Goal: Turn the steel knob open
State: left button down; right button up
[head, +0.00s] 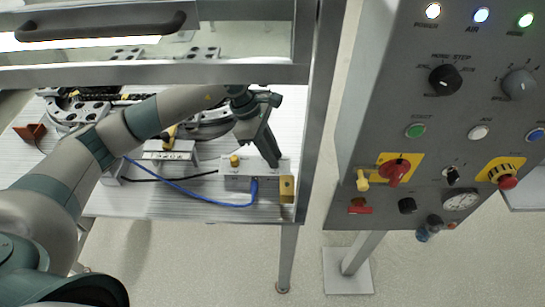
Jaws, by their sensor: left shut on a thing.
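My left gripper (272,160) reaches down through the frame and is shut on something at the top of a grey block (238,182). That thing is at the block's right part and is mostly hidden by the fingers. It could be the steel knob, but I cannot make out its surface or its turn position. A yellow knob (234,161) stands on the same block, left of my fingers and apart from them. A brass-coloured piece (287,188) is at the block's right end. My right gripper is not in view.
A blue hose (205,198) runs to the block's front. A metal frame (308,110) rises close on the right, with a handled rail (100,28) above. The control panel (400,120) stands further right with several knobs and lamps. Track parts (90,105) lie at left.

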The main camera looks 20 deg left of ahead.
pick_arm(q)
jog(key=c, duration=1.6)
grip_release()
jog(key=shift+r, duration=0.1)
